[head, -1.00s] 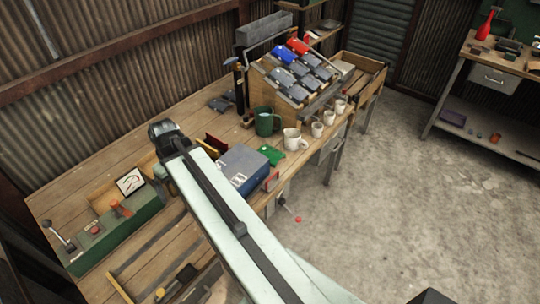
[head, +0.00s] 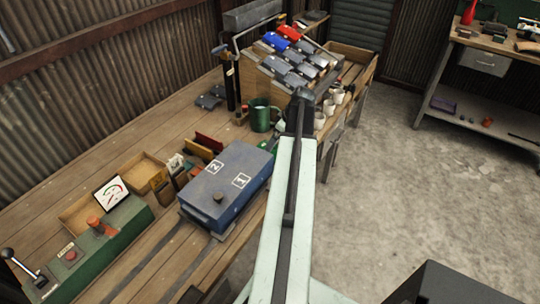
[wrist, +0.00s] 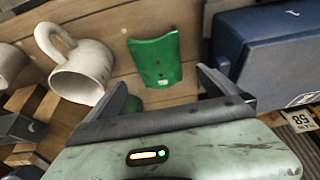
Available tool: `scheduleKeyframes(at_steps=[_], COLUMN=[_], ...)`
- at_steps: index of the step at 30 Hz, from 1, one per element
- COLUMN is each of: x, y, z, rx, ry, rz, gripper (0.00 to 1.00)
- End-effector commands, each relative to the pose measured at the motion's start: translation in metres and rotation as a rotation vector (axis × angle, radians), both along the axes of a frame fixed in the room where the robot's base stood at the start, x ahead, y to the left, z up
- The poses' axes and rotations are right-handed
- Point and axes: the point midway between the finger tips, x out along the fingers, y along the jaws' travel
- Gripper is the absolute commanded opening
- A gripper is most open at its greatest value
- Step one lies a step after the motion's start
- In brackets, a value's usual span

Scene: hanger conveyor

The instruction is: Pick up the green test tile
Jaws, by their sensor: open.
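The green test tile (wrist: 156,60) is a curved green piece lying on the wooden bench, seen in the wrist view just beyond and between my fingers. In the head view only a green sliver of it (head: 266,145) shows beside my arm. My gripper (wrist: 161,80) is open, with its fingers spread to either side of the tile and nothing between them. The tile looks apart from both fingers; the height gap is hard to judge. In the head view my arm hides the fingertips.
A white mug (wrist: 84,72) lies close left of the tile in the wrist view, and a blue box (wrist: 275,50) close right.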

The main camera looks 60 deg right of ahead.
Motion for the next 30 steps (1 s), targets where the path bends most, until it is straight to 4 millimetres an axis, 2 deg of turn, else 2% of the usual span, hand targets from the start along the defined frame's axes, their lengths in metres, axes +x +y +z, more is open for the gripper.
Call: scheduleKeyframes(at_steps=[7, 13, 22, 29, 30], x=[0.000, 0.001, 0.018, 0.020, 0.020], y=[-0.005, -0.007, -0.007, -0.006, -0.006], z=[-0.024, -0.028, -0.072, -0.070, -0.070], rx=[0.000, 0.000, 0.000, 0.000, 0.000], ry=[0.001, 0.001, 0.001, 0.001, 0.001], rz=[-0.014, -0.019, -0.021, -0.022, -0.022], gripper=[1.00, 1.00, 1.00, 1.00, 0.97])
